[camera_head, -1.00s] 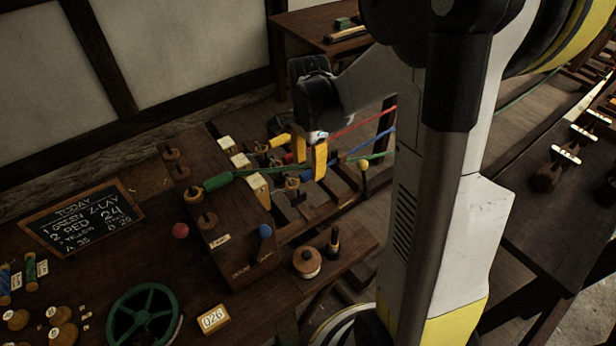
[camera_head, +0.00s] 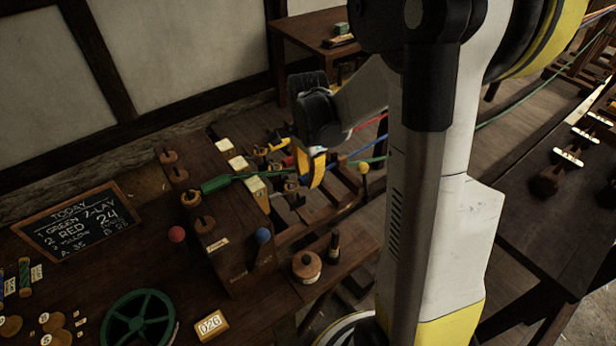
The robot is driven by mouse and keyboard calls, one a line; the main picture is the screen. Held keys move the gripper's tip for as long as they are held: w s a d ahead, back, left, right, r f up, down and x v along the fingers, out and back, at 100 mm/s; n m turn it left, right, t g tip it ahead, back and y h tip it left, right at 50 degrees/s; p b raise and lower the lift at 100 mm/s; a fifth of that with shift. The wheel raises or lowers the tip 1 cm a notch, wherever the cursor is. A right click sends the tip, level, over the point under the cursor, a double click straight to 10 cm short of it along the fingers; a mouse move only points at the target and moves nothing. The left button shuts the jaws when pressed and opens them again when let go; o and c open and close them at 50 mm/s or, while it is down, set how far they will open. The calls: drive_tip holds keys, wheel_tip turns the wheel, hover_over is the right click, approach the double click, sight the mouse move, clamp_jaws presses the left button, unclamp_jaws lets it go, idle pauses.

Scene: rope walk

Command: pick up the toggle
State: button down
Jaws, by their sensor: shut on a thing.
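My gripper (camera_head: 302,163), with yellow fingers, hangs low over the rope frame just beyond the wooden bench block. The near finger is tilted and the far one is partly hidden behind the wrist. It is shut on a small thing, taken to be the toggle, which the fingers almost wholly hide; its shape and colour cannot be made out. A bit of red shows between the fingers, and I cannot tell whether it is part of the held thing. A green cylinder (camera_head: 214,185) on a green rope lies on the block to the left, apart from my gripper.
Red, blue and green ropes run right from around my gripper, close behind my arm. A chalkboard (camera_head: 74,219) and a green wheel (camera_head: 139,319) are on the bench at left.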

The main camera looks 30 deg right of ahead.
sight(308, 175)
wheel_tip(308, 175, up, 5)
drive_tip(key=shift+f+p, duration=0.15)
drive_tip(key=shift+p, duration=1)
drive_tip(key=s+d+r+p, duration=0.3)
drive_tip(key=s+d+r, duration=0.3)
drive_tip(key=s, duration=0.4)
drive_tip(key=shift+r, duration=0.2)
drive_tip(key=shift+w, duration=0.1)
